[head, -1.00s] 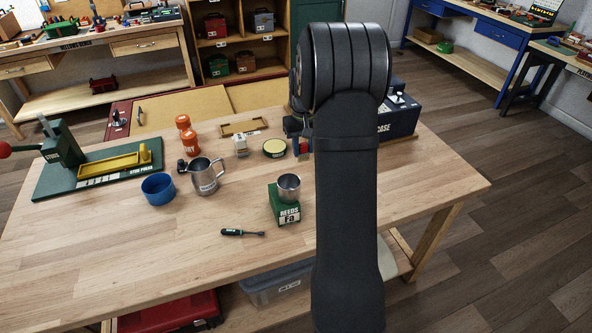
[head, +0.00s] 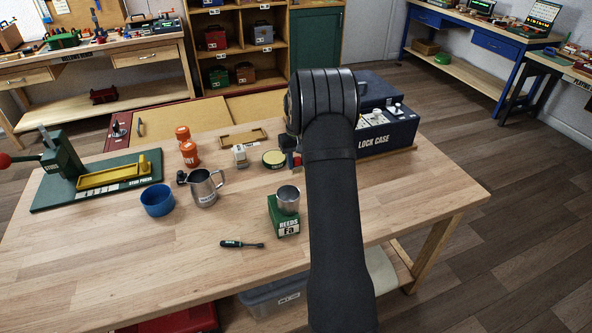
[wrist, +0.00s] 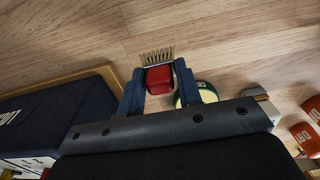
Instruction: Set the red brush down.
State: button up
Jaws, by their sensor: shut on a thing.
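The red brush (wrist: 158,80) is held between the two dark blue fingers of my gripper (wrist: 158,88) in the wrist view. Its pale bristles (wrist: 157,56) point away from the gripper, over bare wood. In the head view only a small red part of the brush (head: 296,161) and a bit of the blue gripper (head: 290,143) show at the left of my arm. They appear between the round yellow-topped tin (head: 274,159) and the lock case. My arm hides the rest. I cannot tell whether the brush touches the workbench (head: 340,235).
The dark lock case (head: 385,135) stands right of the gripper. A metal cup (head: 288,200) sits on the green reeds box (head: 284,222) nearer me. A steel mug (head: 203,190), blue bowl (head: 157,200) and screwdriver (head: 241,244) lie further left. The front left wood is clear.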

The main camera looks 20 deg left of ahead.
jog(key=shift+a+f, duration=0.2)
jog(key=shift+f, duration=1.9)
jog(key=shift+f, duration=0.2)
jog(key=o, duration=1)
jog(key=shift+c, duration=0.2)
notch_tip(320, 180, up, 12)
jog(key=shift+r, duration=0.2)
jog(key=shift+f, duration=0.15)
